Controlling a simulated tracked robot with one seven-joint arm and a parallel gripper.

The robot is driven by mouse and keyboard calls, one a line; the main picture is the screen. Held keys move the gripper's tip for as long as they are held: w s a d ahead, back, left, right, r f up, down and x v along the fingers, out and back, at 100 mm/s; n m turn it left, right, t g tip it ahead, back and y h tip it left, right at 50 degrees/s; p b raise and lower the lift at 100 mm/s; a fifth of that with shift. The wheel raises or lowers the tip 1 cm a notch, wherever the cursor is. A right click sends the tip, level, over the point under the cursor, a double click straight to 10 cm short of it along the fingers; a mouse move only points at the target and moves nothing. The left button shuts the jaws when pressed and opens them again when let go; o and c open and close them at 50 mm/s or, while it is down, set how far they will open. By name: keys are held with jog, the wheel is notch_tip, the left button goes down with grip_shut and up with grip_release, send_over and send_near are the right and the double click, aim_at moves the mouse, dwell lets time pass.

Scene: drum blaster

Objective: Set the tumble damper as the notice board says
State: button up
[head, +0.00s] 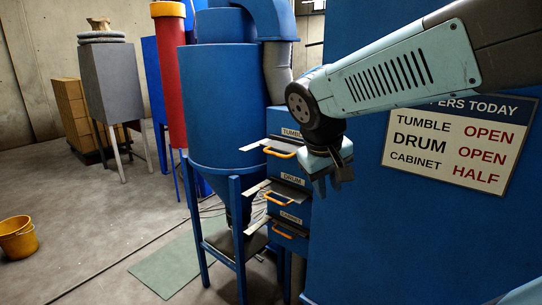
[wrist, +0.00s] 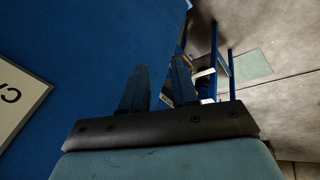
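The tumble damper (head: 291,133) is the top of three stacked blue boxes in the head view. It has an orange handle (head: 280,154), and a grey plate (head: 252,146) sticks out to its left. The notice board (head: 455,140) on the blue wall reads TUMBLE OPEN, DRUM OPEN, CABINET HALF; my arm hides part of its heading. My gripper (head: 335,180) hangs right of the damper boxes, apart from the handles in the picture. In the wrist view my gripper (wrist: 158,70) has its two fingers apart with nothing between them.
The drum damper (head: 291,181) and cabinet damper (head: 291,218) sit below, each with an orange handle and protruding plate. A blue hopper (head: 222,105) on legs stands left of them. A large blue wall (head: 375,240) is close on the right. A yellow bucket (head: 18,238) stands far left.

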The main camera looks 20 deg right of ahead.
jog(key=w+n+h, duration=0.1)
jog(key=w+h, duration=0.2)
jog(key=w, duration=0.3)
jog(key=n+t+h, duration=0.5)
jog(key=t+h, duration=0.1)
send_near(274, 154)
jog(key=x, duration=1)
jog(key=shift+w+d+f, duration=0.1)
jog(key=shift+w+d, duration=0.1)
jog(key=shift+w, duration=0.05)
jog(key=shift+c, duration=0.3)
grip_shut()
jog(key=shift+s+f, duration=0.1)
